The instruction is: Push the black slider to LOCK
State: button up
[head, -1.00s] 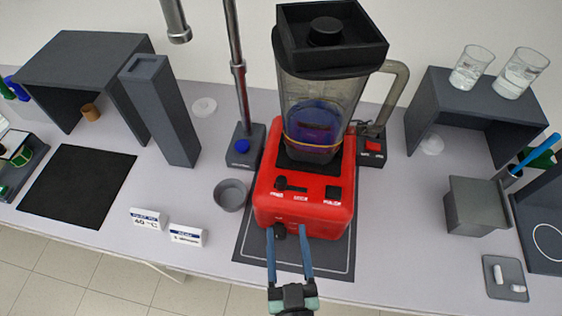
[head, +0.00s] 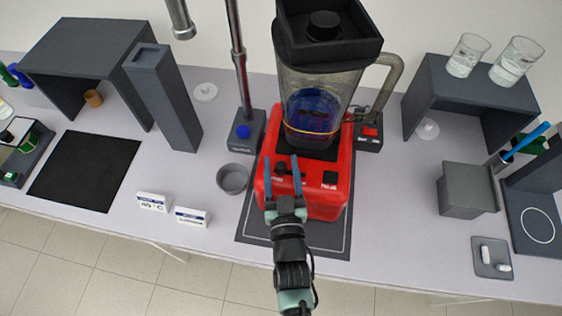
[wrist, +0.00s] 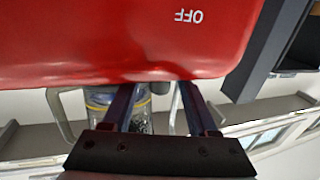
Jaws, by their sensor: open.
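The red blender base (head: 335,205) stands on a dark mat (head: 252,225). The black slider (head: 281,168) is on the left of its sloped top panel, in the head view. My gripper (head: 282,172) is open, with one blue finger on each side of the slider; I cannot tell whether they touch it. The slider's track and lettering are mostly hidden. In the wrist view my open gripper (wrist: 157,90) reaches past the red face (wrist: 120,40), which bears an upside-down OFF label. A small dark part shows between the fingers there.
The blender jar (head: 318,80) rises behind the panel. A black button (head: 330,177) lies right of my fingers. A small grey bowl (head: 232,178) and two white label cards (head: 192,217) are to the left. A grey box (head: 467,190) stands at right.

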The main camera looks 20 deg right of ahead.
jog(key=shift+w, duration=0.15)
grip_shut()
dwell(1.4)
